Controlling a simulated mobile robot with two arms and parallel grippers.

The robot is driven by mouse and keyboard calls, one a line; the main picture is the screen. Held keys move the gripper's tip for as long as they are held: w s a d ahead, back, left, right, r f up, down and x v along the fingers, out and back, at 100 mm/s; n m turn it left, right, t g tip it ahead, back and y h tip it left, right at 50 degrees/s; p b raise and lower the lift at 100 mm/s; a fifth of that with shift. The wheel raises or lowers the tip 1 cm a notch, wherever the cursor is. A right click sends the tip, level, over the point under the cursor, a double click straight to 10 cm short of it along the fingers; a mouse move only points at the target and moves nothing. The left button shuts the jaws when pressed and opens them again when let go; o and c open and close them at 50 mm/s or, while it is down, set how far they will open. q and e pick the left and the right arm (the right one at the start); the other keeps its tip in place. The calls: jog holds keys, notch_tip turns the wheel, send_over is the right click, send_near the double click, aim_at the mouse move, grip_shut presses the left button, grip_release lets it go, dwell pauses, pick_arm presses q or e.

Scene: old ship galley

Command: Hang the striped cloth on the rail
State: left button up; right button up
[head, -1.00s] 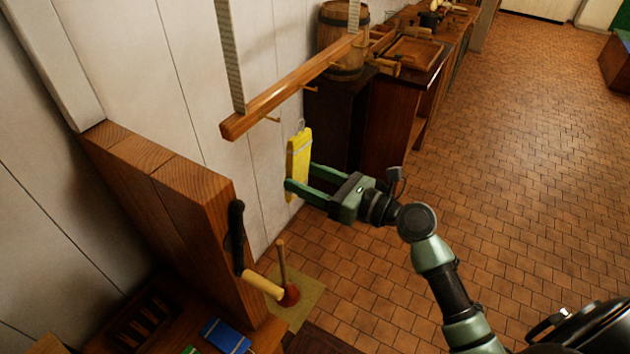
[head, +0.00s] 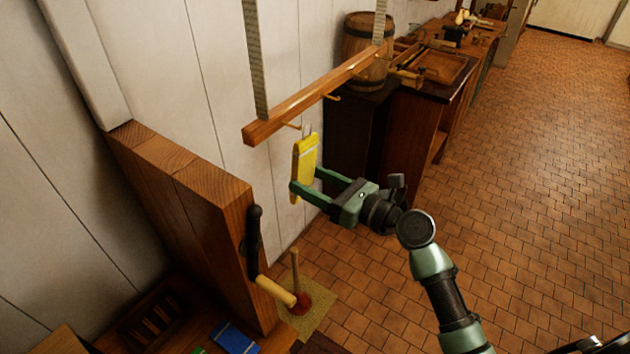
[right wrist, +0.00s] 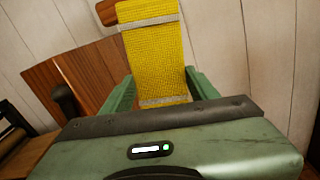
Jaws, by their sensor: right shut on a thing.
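The striped cloth (head: 304,160) is yellow with pale bands and hangs upright, with a small loop at its top. My right gripper (head: 305,181) is shut on the cloth, one finger on each side of its lower part. In the right wrist view the cloth (right wrist: 155,55) stands up between the two green fingers. The rail (head: 315,95) is a wooden bar with several pegs, hung from straps along the white wall. The loop is close to the rail's near peg (head: 292,126); I cannot tell whether they touch. My left gripper is not in view.
A thick wooden panel (head: 195,210) with a black handle stands at left. A plunger (head: 297,290) stands on the floor below. A blue folded item (head: 235,338) lies at lower left. A barrel (head: 368,50) and counters stand behind the rail. The tiled floor at right is clear.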

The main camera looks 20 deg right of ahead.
aim_at(306, 183)
jog(key=shift+w+a, duration=0.2)
jog(key=shift+p, duration=0.35)
dwell(0.4)
jog(key=shift+w+a, duration=0.25)
jog(key=shift+w, duration=0.1)
jog(key=shift+w+a, duration=0.2)
jog(key=shift+w, duration=0.1)
jog(key=shift+f+p, duration=0.1)
jog(key=shift+p, duration=0.2)
jog(key=shift+w+a+f, duration=0.25)
jog(key=shift+f, duration=0.05)
dwell(0.6)
jog(key=shift+f, duration=0.1)
dwell(0.4)
dwell(0.4)
